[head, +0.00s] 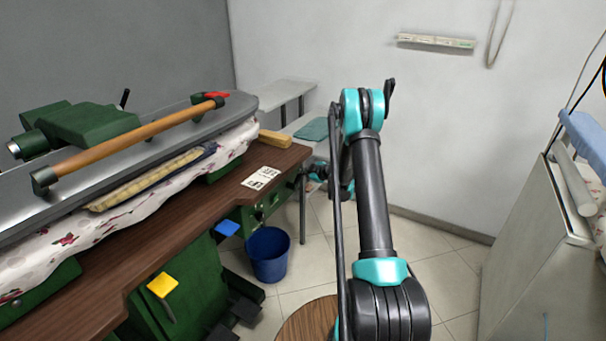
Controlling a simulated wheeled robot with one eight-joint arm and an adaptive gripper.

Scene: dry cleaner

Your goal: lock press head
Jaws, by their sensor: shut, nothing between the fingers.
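The press head (170,135) is a long grey plate at the left, low over the floral padded board (135,200). Folded yellowish and dark cloth (150,180) shows between them at the front edge; I cannot tell how tightly they meet. A wooden bar handle (130,143) runs along the head. A red part (216,95) sits near its right end. A blue pedal (227,228) and a yellow pedal (162,285) are below the table. My gripper (308,177) is small, partly hidden by my arm, right of the table edge, apart from the press, shut and empty.
The brown table (215,195) carries a label card (261,178) and a wooden block (275,138). A blue bucket (268,254) stands on the floor beside it. A pale cabinet (540,240) is at the right.

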